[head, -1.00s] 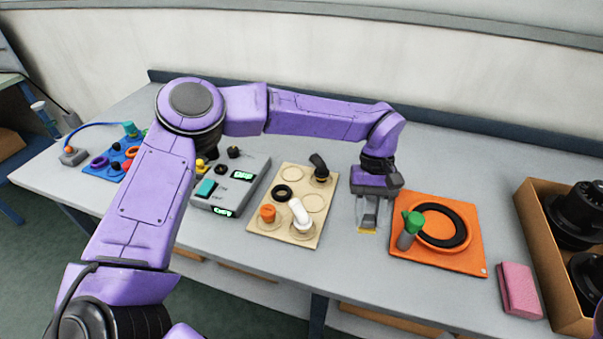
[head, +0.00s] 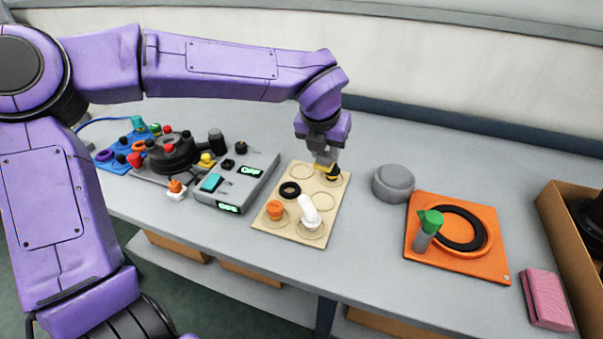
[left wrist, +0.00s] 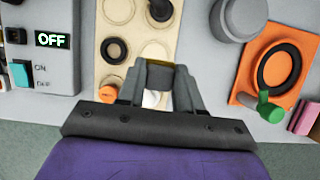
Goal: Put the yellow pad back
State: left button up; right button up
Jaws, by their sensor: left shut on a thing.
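My left gripper (head: 324,161) is shut on a small block with a yellow face, over the far right part of the beige board (head: 322,203). Some yellow of the yellow pad (head: 320,167) shows at the fingertips, close to a black fitting (head: 332,176). In the left wrist view a grey-brown block, likely the pad's back (left wrist: 160,76), sits between the fingers (left wrist: 160,85). I cannot tell whether the pad touches the board. My right gripper is not in view.
The board also carries an orange knob (head: 275,209), a black ring (head: 290,190) and a white elbow (head: 310,213). A grey cylinder (head: 393,183) and an orange mat (head: 420,248) with a green-topped tool (head: 428,228) lie right. A grey control box (head: 235,190) stands left.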

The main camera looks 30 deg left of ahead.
pick_arm(q)
jog(key=w+a+f+p, duration=0.1)
jog(key=w+a+f, duration=0.1)
jog(key=a+f, duration=0.1)
jog(key=w+a+f+p, duration=0.1)
jog(key=w+a+f, duration=0.2)
jog(key=a, duration=0.1)
jog(key=w+a+f+p, duration=0.2)
jog(key=a+f, duration=0.1)
jog(key=a, duration=0.1)
jog(key=shift+w+f, duration=0.15)
jog(key=shift+w, duration=0.25)
jog(key=f, duration=0.1)
jog(key=f+p, duration=0.1)
jog(key=f, duration=0.1)
jog(key=shift+w+a+f, duration=0.15)
jog(key=shift+a+f, duration=0.05)
jog(key=shift+a, duration=0.05)
jog(key=shift+f, duration=0.35)
jog(key=o, duration=0.9)
jog(key=shift+r, duration=0.1)
jog(key=shift+o, duration=0.2)
jog(key=shift+r, duration=0.3)
jog(key=v, duration=1.1)
jog(key=shift+s+r+b, duration=0.25)
jog(key=shift+r+b, duration=0.05)
jog(key=shift+b, duration=0.15)
jog(key=shift+d, duration=0.15)
